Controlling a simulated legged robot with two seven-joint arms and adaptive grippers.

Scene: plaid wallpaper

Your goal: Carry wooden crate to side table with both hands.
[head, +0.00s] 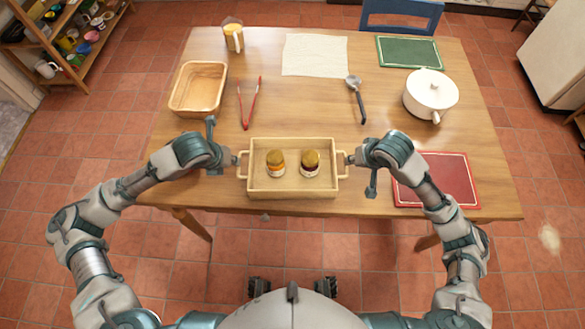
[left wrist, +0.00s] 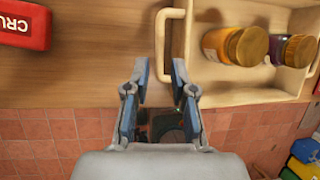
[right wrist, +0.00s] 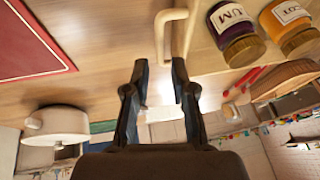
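The wooden crate (head: 293,192), a shallow light tray with a handle at each end, sits on the wooden table (head: 300,108) near its front edge. It holds an orange jar (head: 276,164) and a dark jar (head: 310,164), both with gold lids. My left gripper (left wrist: 160,72) is open, its fingertips on either side of the crate's left handle (left wrist: 164,45). My right gripper (right wrist: 159,68) is open, its fingertips on either side of the right handle (right wrist: 160,38). I cannot tell whether the fingers touch the handles. No side table can be made out.
A basket (head: 198,88), red tongs (head: 249,103), ladle (head: 356,97), white pot (head: 431,94) and red mat (head: 437,180) lie around the crate. A red item (left wrist: 24,24) is left of it. A blue chair (head: 402,14) stands behind; shelves (head: 62,45) stand left.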

